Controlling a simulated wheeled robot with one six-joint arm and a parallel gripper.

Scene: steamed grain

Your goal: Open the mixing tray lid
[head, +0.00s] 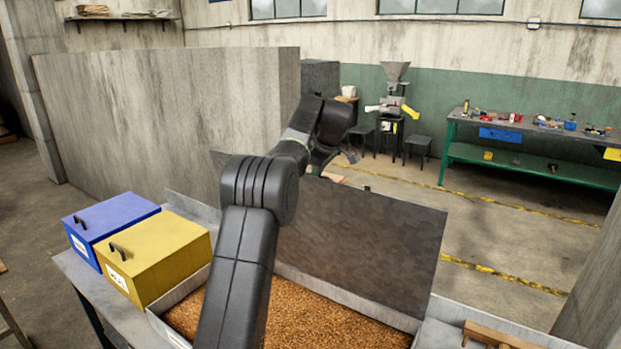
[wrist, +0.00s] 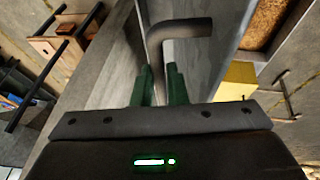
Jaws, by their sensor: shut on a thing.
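The mixing tray lid (head: 365,235) is a dark, mottled panel standing raised and tilted along the far side of the tray (head: 405,321). Brown grain (head: 300,322) lies open in the tray and also shows in the wrist view (wrist: 266,24). In the wrist view, my gripper (wrist: 160,78) has its green fingers shut on the lid handle (wrist: 188,28), a bent grey rod. In the head view, my arm crosses in front of the lid and hides part of it. The fingers and handle are not clear there.
A blue box (head: 100,218) and a yellow box (head: 165,255) stand left of the tray. A wooden object (head: 490,335) lies at the lower right. A concrete partition (head: 170,120) rises behind. A grinder (head: 393,100) and a green workbench (head: 530,130) stand farther back, across open floor.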

